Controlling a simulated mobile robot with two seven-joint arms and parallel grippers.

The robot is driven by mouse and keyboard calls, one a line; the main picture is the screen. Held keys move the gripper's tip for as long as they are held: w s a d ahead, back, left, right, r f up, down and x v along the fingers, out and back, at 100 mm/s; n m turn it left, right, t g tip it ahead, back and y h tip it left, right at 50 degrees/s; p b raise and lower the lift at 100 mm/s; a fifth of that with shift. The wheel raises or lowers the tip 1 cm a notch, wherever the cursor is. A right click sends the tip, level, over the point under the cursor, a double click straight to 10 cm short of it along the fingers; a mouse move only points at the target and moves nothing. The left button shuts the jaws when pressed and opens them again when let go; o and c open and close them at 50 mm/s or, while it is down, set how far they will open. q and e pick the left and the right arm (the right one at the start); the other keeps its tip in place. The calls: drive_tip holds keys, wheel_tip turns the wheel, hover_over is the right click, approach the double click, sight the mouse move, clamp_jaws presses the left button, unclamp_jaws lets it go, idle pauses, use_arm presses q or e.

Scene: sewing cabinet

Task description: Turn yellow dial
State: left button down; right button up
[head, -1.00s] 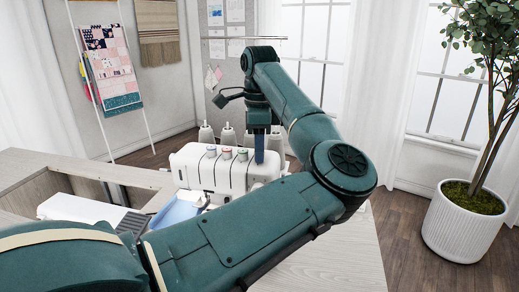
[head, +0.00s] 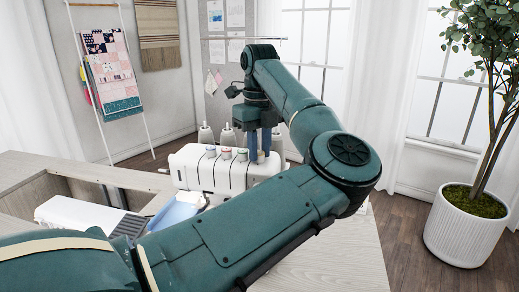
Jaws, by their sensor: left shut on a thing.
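The white sewing machine (head: 228,177) stands on the table, with a row of small coloured dials on top. The blue-grey dial (head: 211,151), the reddish dial (head: 226,153) and the green dial (head: 242,155) show. My left gripper (head: 259,158) points down at the right end of this row. Its two blue fingers stand a little apart, shut on the yellow dial, which the fingers hide. My right gripper is not in view.
Pale thread cones (head: 228,135) stand behind the machine. A white flat device (head: 80,214) and light-blue cloth (head: 175,214) lie on the table (head: 330,258) to the left. A potted plant (head: 467,222) stands on the floor at right.

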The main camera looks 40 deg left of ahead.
sight(259, 152)
use_arm(q)
drive_tip(key=shift+m, duration=1.4)
drive_tip(key=c, duration=1.2)
unclamp_jaws()
drive_tip(key=shift+c, duration=0.2)
wheel_tip(259, 152, up, 13)
drive_tip(key=p, duration=0.1)
drive_tip(key=shift+r+p, duration=0.15)
drive_tip(key=shift+p, duration=0.25)
